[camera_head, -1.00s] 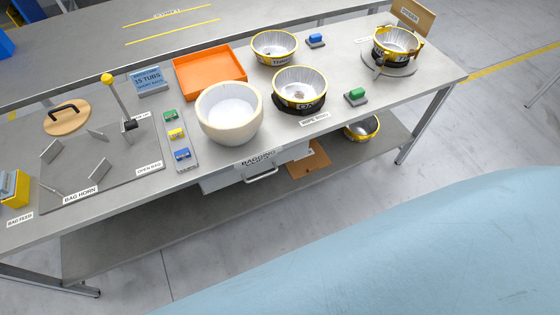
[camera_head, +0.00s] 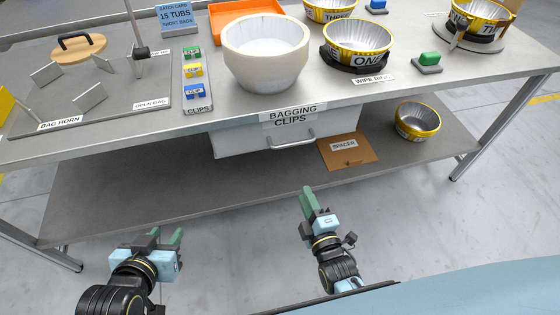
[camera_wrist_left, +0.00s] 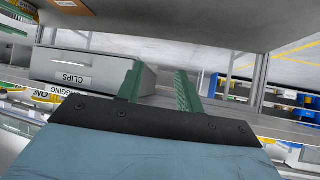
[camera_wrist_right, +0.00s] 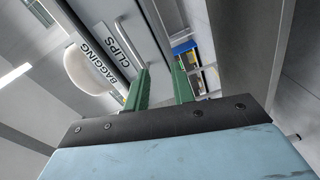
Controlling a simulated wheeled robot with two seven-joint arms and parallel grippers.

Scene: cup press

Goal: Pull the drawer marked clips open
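The light grey drawer (camera_head: 240,143) marked BAGGING CLIPS hangs under the table's front edge. Its bar handle (camera_head: 291,141) is on the front, below the label (camera_head: 292,114). The drawer also shows in the left wrist view (camera_wrist_left: 110,68) and, with its label (camera_wrist_right: 112,52), ahead of the fingers in the right wrist view. My right gripper (camera_head: 308,195) is open and empty, below and in front of the drawer, apart from the handle. My left gripper (camera_head: 167,234) is open and empty, farther left and lower.
A lower shelf (camera_head: 150,188) runs beneath the drawer. A brown spacer board (camera_head: 350,158) and a yellow-rimmed tub (camera_head: 418,122) are right of the drawer. A cream bowl (camera_head: 265,60) stands on the table above it. The floor before the table is clear.

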